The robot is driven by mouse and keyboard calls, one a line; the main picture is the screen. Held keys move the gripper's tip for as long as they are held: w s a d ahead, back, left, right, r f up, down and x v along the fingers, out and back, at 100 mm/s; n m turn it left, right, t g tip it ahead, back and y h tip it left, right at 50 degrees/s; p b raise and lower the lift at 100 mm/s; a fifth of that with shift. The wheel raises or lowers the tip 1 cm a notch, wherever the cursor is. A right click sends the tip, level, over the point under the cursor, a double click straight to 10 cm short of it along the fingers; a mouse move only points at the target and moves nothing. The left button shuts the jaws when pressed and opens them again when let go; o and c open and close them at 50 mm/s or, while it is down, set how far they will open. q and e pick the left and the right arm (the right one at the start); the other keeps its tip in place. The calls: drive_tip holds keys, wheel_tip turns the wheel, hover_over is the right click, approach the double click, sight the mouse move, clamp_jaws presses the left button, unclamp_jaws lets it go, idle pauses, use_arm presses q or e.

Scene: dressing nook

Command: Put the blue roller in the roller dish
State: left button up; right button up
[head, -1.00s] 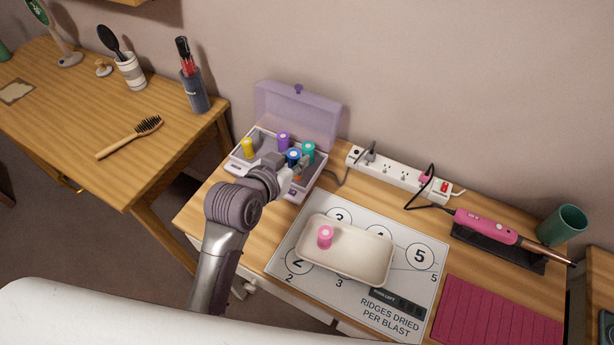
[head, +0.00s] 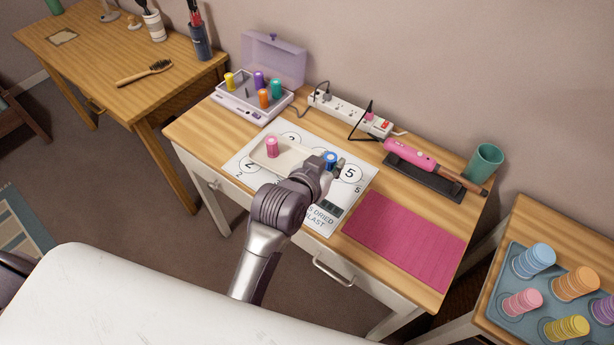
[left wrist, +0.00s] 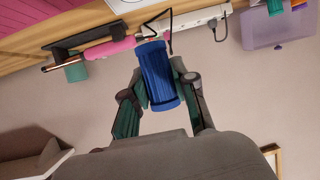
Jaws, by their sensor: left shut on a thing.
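My left gripper (head: 332,164) is shut on the blue roller (head: 329,158), which also shows between its two fingers in the left wrist view (left wrist: 158,75). In the head view the roller is at the right end of the cream roller dish (head: 262,163); I cannot tell whether it touches the dish. My gripper and arm hide the right part of the dish. My right gripper is not in view.
The open lilac roller case (head: 232,105) holds yellow, purple, teal and orange rollers at the back left. A power strip (head: 350,113) with cords lies behind the dish. A pink styling iron (head: 412,154) on a black rest and a teal cup (head: 484,162) are right. A magenta mat (head: 405,238) lies in front.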

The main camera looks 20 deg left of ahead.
use_arm(q)
drive_tip(key=w+a+f, duration=0.4)
drive_tip(key=w+a, duration=0.1)
drive_tip(key=w+a+f, duration=0.2)
drive_tip(key=a, duration=0.1)
drive_tip(key=shift+w+f, duration=0.35)
drive_tip(key=shift+w, duration=0.05)
drive_tip(key=shift+w+a+f, duration=0.2)
drive_tip(key=shift+a, duration=0.05)
drive_tip(key=shift+a+f, duration=0.1)
drive_tip(key=shift+f, duration=0.2)
wheel_tip(320, 180, down, 3)
drive_tip(key=shift+f, duration=0.25)
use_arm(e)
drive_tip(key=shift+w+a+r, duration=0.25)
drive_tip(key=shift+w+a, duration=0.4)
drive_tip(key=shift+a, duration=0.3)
